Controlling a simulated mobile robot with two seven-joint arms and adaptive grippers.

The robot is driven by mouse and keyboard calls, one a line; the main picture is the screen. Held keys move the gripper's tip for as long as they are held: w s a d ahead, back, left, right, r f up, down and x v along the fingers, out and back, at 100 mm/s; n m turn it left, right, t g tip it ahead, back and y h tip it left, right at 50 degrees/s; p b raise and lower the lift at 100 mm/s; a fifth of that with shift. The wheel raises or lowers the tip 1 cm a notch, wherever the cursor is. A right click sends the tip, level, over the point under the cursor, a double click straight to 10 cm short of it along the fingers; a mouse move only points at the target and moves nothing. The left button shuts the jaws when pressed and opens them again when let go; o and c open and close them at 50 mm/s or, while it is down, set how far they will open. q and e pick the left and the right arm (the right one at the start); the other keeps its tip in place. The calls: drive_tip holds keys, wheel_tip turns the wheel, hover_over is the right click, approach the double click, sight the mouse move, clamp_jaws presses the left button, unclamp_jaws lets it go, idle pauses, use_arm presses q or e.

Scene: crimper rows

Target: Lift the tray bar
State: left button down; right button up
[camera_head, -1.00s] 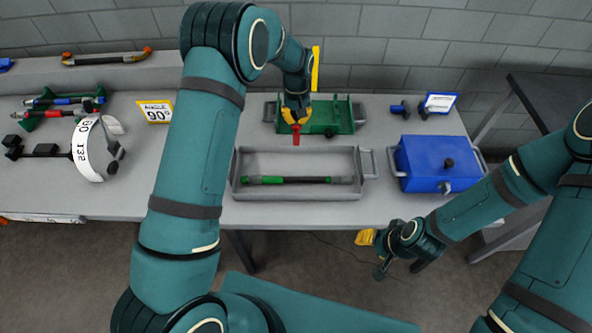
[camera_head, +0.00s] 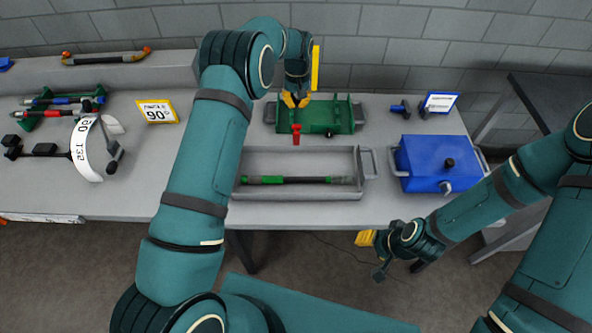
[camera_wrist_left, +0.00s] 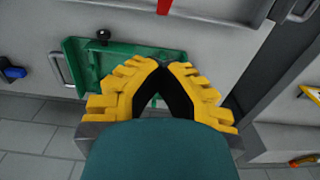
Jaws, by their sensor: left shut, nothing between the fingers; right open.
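My left gripper (camera_head: 295,103) is shut and empty, over the green fixture (camera_head: 336,114) behind the tray. In the left wrist view my left gripper's yellow fingers (camera_wrist_left: 163,68) meet at their tips, with the green fixture (camera_wrist_left: 80,60) beyond them. My right gripper (camera_head: 366,238) is open, in front of the table's edge and well away from the bar.
A small red upright piece (camera_head: 296,137) stands by the tray's back rim. A blue box (camera_head: 425,165) is right of the tray. An angle sign (camera_head: 157,112) and a white curved scale (camera_head: 84,150) are at the left. The wall is close behind.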

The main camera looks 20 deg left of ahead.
use_arm(q)
drive_tip(key=shift+w+a+r, duration=0.1)
drive_tip(key=shift+w+a, duration=0.1)
drive_tip(key=shift+w, duration=0.5)
drive_tip(key=shift+w+a+f, duration=0.1)
drive_tip(key=shift+w+a, duration=0.1)
drive_tip(key=shift+w, duration=0.55)
drive_tip(key=shift+w+a+r, duration=0.1)
drive_tip(key=shift+w+a, duration=0.1)
drive_tip(key=shift+w, duration=0.5)
drive_tip(key=c, duration=1.2)
unclamp_jaws()
wheel_tip(320, 180, up, 12)
